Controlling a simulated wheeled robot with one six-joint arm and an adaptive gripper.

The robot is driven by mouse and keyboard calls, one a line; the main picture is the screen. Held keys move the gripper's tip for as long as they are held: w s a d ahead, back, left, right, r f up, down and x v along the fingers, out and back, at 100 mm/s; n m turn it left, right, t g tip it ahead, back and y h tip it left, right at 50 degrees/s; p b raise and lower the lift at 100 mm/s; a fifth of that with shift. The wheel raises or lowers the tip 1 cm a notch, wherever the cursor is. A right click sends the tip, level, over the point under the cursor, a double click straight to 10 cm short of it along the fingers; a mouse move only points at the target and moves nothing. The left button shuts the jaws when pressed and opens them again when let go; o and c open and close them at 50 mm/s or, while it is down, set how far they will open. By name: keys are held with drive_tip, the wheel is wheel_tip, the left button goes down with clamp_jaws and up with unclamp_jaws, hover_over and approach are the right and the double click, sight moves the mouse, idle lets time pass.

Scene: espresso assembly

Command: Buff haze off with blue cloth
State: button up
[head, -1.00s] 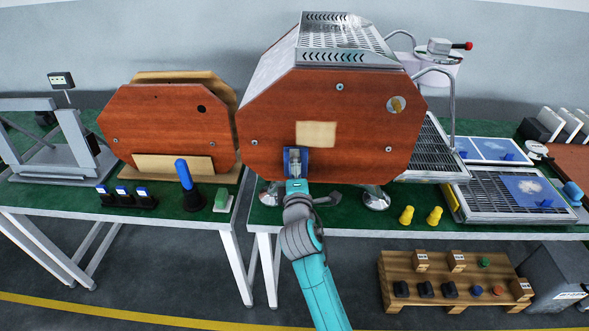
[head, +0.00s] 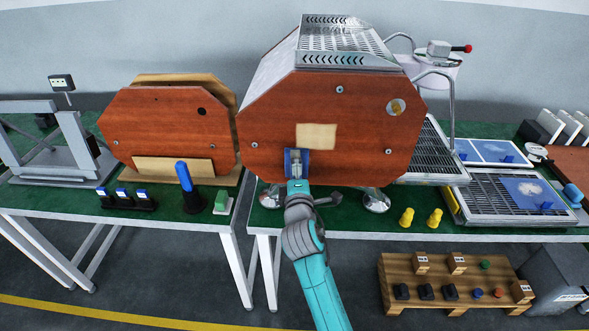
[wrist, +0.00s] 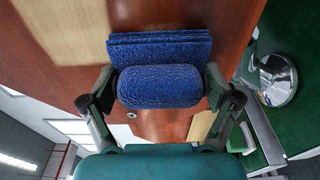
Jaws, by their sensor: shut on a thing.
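My gripper (head: 297,168) is shut on a folded blue cloth (wrist: 158,86), with a finger on each side of it. In the head view the cloth (head: 289,160) is in front of the lower part of the red-brown wooden panel (head: 270,115) of the machine. A pale, roughly square patch (head: 316,136) is on that panel, just above and right of the cloth. In the wrist view a pale patch (wrist: 60,30) shows at the upper left, beside the cloth. I cannot tell whether the cloth touches the panel.
A second wooden-panelled body (head: 165,125) stands to the left. A blue-handled tool (head: 185,180) and a green block (head: 222,202) are on the bench between. Yellow pieces (head: 406,217) and drip trays (head: 490,195) lie to the right. A metal foot (head: 376,200) is under the machine.

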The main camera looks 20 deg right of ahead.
drive_tip(key=shift+s+d, duration=0.25)
drive_tip(key=shift+d, duration=0.45)
drive_tip(key=shift+s+d, duration=0.2)
drive_tip(key=shift+d, duration=0.5)
drive_tip(key=shift+w+a, duration=0.2)
drive_tip(key=shift+a, duration=0.5)
drive_tip(key=shift+w+a, duration=0.2)
drive_tip(key=shift+a, duration=0.5)
drive_tip(key=shift+s+d, duration=0.25)
drive_tip(key=shift+d, duration=0.45)
drive_tip(key=shift+s+d, duration=0.2)
drive_tip(key=shift+d, duration=0.45)
drive_tip(key=shift+w, duration=0.1)
drive_tip(key=shift+w+a, duration=0.2)
drive_tip(key=shift+a, duration=0.5)
drive_tip(key=shift+w+a, duration=0.15)
drive_tip(key=shift+a, duration=0.5)
drive_tip(key=shift+d, duration=0.1)
